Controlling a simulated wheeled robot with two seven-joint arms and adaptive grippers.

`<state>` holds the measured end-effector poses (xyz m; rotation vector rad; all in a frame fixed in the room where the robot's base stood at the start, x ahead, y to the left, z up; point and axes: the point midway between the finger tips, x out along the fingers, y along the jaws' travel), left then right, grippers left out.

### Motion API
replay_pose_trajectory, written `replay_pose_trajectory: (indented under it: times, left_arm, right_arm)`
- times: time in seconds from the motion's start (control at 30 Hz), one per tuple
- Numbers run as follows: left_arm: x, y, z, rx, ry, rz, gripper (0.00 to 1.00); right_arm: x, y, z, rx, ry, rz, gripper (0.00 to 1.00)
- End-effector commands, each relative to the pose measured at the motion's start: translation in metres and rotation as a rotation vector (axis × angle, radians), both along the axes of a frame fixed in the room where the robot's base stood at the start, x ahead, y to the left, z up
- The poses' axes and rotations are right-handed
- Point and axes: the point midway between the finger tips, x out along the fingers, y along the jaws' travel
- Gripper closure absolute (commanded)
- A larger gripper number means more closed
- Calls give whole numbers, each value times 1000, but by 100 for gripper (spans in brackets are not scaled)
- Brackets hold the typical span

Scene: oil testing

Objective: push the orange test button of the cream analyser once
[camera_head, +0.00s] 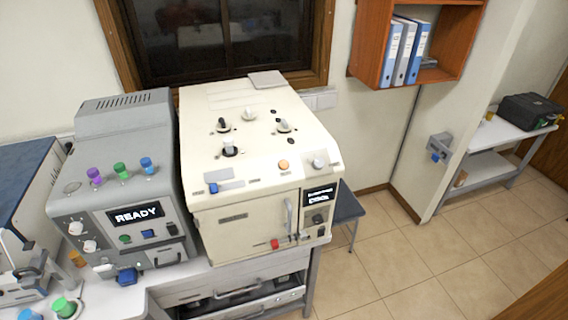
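The cream analyser (240,220) stands on the bench in the middle of the head view. The orange test button (283,165) is a small round cap on its sloped top panel, near the front edge. A grey-white knob (319,160) sits to the right of the button. A small dark display (319,195) with white text, too small to read surely, is on the front right, beside a vertical door handle (289,215). A red knob (275,243) is low on the front. Nothing covers the button. Neither of my grippers shows in this view.
A grey machine (90,210) reading READY stands close left of the analyser. Green-topped (62,306) and blue-topped items are at the bench's lower left. A dark stool (347,207) is right of the analyser. Tiled floor (430,270) is open to the right.

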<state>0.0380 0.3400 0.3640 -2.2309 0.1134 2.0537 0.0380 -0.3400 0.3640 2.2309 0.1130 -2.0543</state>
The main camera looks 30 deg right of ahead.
Motion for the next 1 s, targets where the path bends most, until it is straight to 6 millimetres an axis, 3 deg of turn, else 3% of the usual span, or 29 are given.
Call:
replay_pose_trajectory:
  times: [0.1,0.7,1.0]
  left_arm:
    - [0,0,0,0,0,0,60]
    - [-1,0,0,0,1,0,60]
    - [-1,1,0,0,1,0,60]
  right_arm:
    - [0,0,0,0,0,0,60]
    - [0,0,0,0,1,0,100]
    - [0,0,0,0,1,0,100]
